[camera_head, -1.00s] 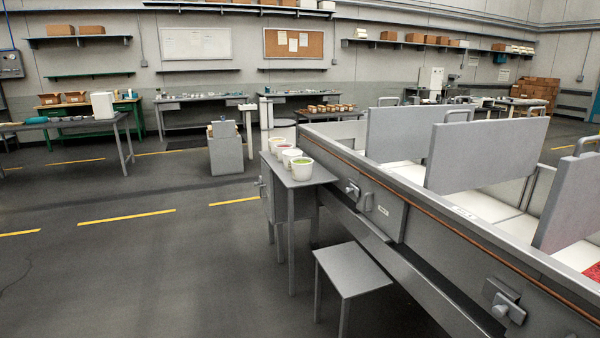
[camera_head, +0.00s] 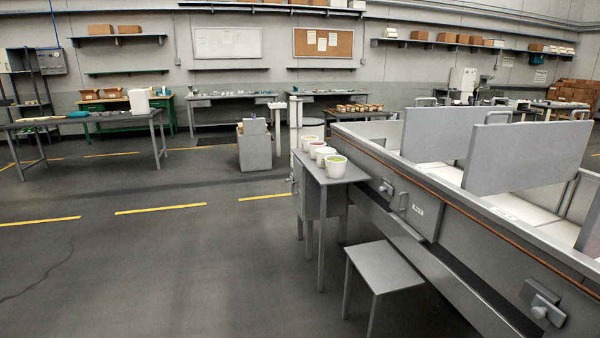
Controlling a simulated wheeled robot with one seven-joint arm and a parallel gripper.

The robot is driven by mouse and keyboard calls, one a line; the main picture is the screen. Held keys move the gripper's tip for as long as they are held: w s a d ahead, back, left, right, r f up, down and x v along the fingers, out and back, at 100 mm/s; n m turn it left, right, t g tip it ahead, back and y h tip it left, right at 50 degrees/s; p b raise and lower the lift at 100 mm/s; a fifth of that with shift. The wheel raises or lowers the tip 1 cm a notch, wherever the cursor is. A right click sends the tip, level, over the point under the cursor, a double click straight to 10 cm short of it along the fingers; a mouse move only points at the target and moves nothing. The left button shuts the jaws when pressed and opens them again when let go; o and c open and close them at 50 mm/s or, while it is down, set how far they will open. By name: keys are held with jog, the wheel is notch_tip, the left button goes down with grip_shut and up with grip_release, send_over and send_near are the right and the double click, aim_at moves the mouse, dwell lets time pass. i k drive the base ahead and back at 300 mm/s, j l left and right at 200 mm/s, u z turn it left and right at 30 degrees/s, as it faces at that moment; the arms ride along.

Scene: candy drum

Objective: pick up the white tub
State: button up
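A row of several white tubs stands on a narrow grey side table (camera_head: 342,179) right of the middle. The nearest white tub (camera_head: 335,170) has green contents showing at its top. Behind it is a white tub (camera_head: 323,158) with something reddish at the top. The tubs farther back are small and partly hidden by those in front. I cannot tell which one is the task's tub. A white upright container (camera_head: 139,103) also stands on a table at the left. My gripper is not in view.
A long grey trough (camera_head: 460,235) with upright divider panels (camera_head: 520,156) fills the right side, against the side table. A low grey stool (camera_head: 383,267) stands in front of it. A grey bin (camera_head: 254,152) stands farther back. The floor at left and centre is clear.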

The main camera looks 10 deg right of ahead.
aim_at(335, 165)
jog(key=i+u, duration=0.2)
jog(key=i, duration=2.7)
jog(key=i+z, duration=0.1)
jog(key=i, duration=0.55)
jog(key=i+j, duration=0.2)
jog(key=i, duration=0.4)
jog(key=l+z, duration=0.05)
